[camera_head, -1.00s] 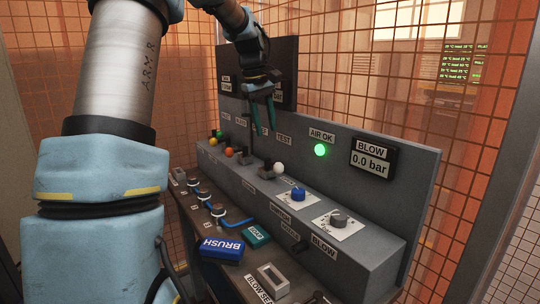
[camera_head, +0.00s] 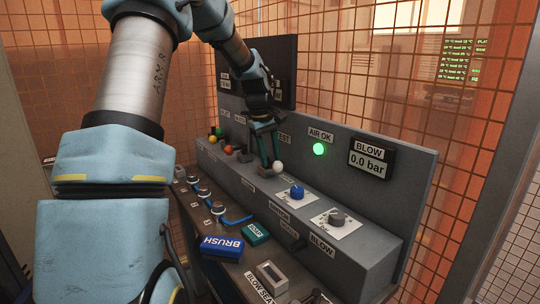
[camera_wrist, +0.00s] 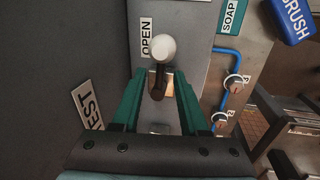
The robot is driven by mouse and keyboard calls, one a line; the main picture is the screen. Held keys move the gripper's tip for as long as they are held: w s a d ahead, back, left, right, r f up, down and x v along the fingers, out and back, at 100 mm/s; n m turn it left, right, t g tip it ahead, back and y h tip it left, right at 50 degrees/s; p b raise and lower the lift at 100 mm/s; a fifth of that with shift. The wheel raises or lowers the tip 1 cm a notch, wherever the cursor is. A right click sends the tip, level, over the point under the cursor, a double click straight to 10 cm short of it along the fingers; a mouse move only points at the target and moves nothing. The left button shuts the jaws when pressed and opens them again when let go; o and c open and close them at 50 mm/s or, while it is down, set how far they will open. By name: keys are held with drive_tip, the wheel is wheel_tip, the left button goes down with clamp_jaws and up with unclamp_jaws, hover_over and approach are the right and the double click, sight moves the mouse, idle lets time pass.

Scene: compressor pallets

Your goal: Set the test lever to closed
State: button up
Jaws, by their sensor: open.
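The test lever has a white ball knob (camera_head: 278,168) on a dark stem and stands on the grey console's top. In the wrist view the knob (camera_wrist: 162,48) lies beside the OPEN label (camera_wrist: 146,38), and the stem runs back from it. My gripper (camera_head: 267,160) is low at the lever with its green fingers pointing down. In the wrist view my gripper (camera_wrist: 159,78) is open, with one finger on each side of the stem. I cannot tell whether either finger touches it. The TEST label (camera_wrist: 87,105) is partly hidden by my gripper.
Other levers with orange (camera_head: 228,149) and other coloured knobs stand farther along the console (camera_head: 345,238). The BRUSH block (camera_head: 222,246) and SOAP block (camera_head: 256,233) lie on the lower shelf. A back panel rises behind.

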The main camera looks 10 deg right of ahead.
clamp_jaws()
idle(1.3)
